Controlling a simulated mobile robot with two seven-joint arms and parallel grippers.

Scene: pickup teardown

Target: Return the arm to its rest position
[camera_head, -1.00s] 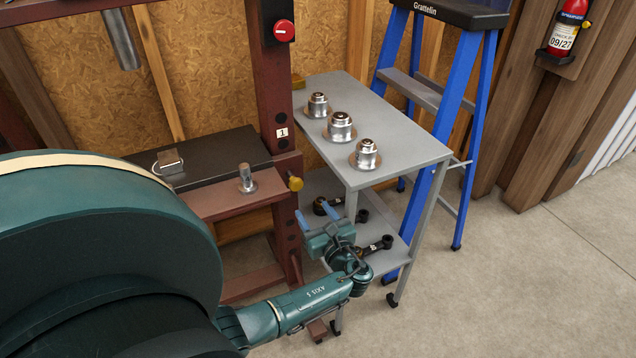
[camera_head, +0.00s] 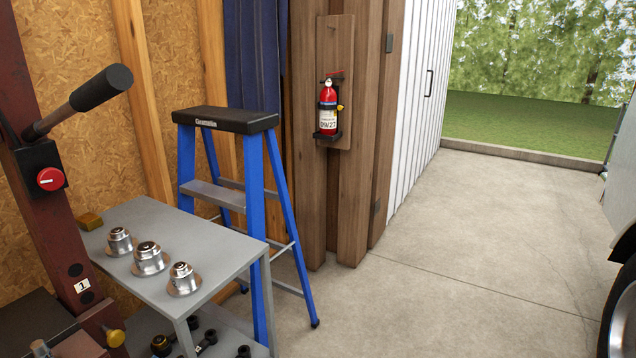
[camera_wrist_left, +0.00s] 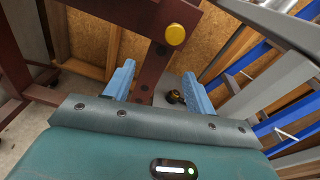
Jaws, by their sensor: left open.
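My left gripper (camera_wrist_left: 158,70) shows only in the left wrist view. Its two blue fingers are apart, with nothing held between them. The dark red press frame (camera_wrist_left: 152,75) with a yellow knob (camera_wrist_left: 176,34) stands beyond the fingers. A small dark round part (camera_wrist_left: 175,97) shows beside the right finger, apart from it as far as I can tell. My left arm does not show in the head view. My right gripper is in neither view.
The head view shows a grey cart (camera_head: 232,250) with three metal parts on top, beside the red press frame (camera_head: 60,235). A blue stepladder (camera_head: 187,165) stands behind it. A fire extinguisher (camera_head: 328,110) hangs on the wall. The concrete floor (camera_head: 440,260) at right is clear.

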